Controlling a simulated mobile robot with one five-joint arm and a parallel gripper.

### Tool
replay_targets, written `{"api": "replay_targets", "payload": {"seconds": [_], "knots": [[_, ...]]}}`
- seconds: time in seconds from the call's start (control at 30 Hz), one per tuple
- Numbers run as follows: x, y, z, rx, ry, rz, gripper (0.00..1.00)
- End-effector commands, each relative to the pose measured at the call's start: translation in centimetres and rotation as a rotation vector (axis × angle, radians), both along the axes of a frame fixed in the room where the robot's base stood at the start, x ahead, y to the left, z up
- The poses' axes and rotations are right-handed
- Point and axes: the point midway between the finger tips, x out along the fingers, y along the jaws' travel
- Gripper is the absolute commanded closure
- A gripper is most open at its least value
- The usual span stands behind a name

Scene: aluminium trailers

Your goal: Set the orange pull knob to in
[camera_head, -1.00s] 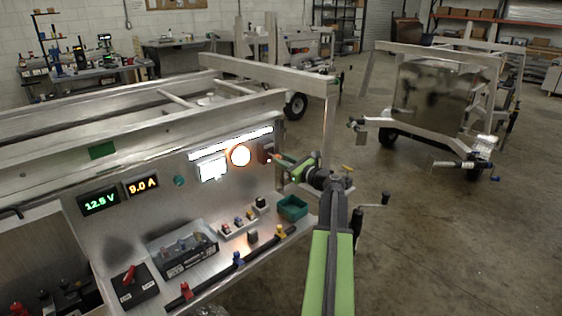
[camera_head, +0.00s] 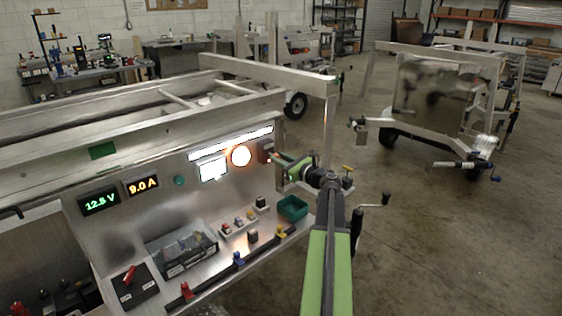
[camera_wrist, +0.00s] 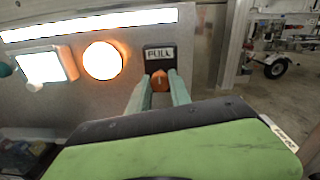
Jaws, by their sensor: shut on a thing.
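The orange pull knob (camera_wrist: 159,80) sits under a dark "PULL" label (camera_wrist: 158,53) on the metal panel (camera_head: 130,219). My gripper (camera_wrist: 159,90) has a finger on each side of the knob and is shut on it. In the head view my gripper (camera_head: 277,157) reaches the panel's right end, at the dark label plate (camera_head: 265,146). The knob is mostly hidden there. How far it stands out from the panel is hard to tell.
A glowing round lamp (camera_wrist: 102,60), a lit square (camera_wrist: 46,66) and a bright light strip (camera_wrist: 90,25) are left of the knob. A green bin (camera_head: 292,208) and several small switches sit on the shelf below.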

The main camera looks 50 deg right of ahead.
Motion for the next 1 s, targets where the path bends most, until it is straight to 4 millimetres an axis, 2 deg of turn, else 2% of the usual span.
{"api": "replay_targets", "payload": {"seconds": [0.03,0.13,0.37,0.4,0.57,0.87,1.0], "knots": [[1.0,-0.2,0.0,0.0,-0.001,0.002,1.0],[2.1,-0.2,0.0,0.0,-0.001,0.001,1.0],[2.1,-0.1,0.1,0.001,-0.002,-0.001,1.0],[2.1,-0.1,0.1,0.001,-0.002,-0.001,0.73],[2.1,-0.1,0.1,0.001,-0.001,0.0,0.53],[1.9,-0.1,0.0,0.0,-0.001,-0.001,0.53],[0.0,0.0,0.0,0.0,0.0,-0.003,0.53]]}}
